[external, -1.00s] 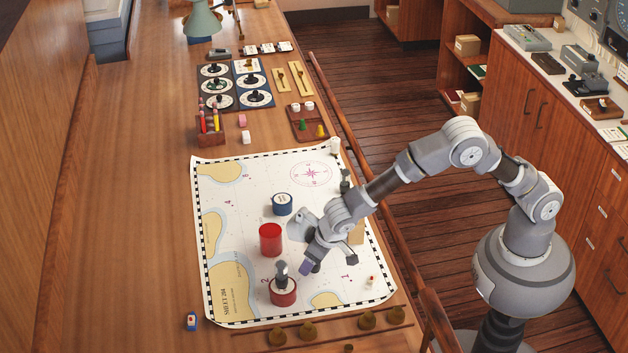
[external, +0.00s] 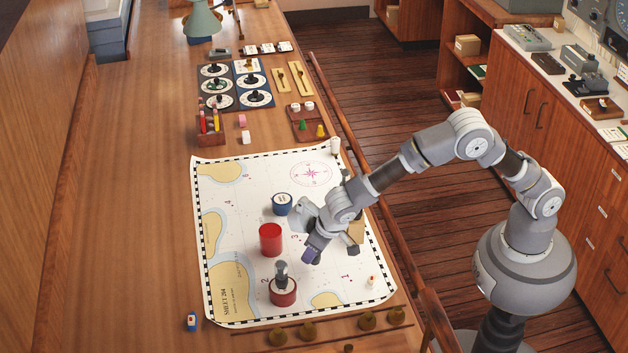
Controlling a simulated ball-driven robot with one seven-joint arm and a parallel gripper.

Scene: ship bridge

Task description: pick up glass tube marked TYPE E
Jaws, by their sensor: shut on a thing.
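My gripper (external: 317,250) is over the right middle of the chart. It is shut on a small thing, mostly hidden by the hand. A dark purple-blue piece shows at the gripper's end, and I cannot tell whether it is the held thing. No TYPE E marking can be read here. A red cylinder (external: 270,240) stands upright on the chart, left of the gripper. A grey upright piece (external: 281,271) stands on a round dark red base (external: 283,293), below and left of the gripper.
The chart (external: 225,190) lies flat on the wooden table. A blue round container (external: 282,204) stands above the red cylinder, and a tan block (external: 356,232) is right of the gripper. Brass knobs (external: 367,320) line the near edge. The chart's left side is mostly clear.

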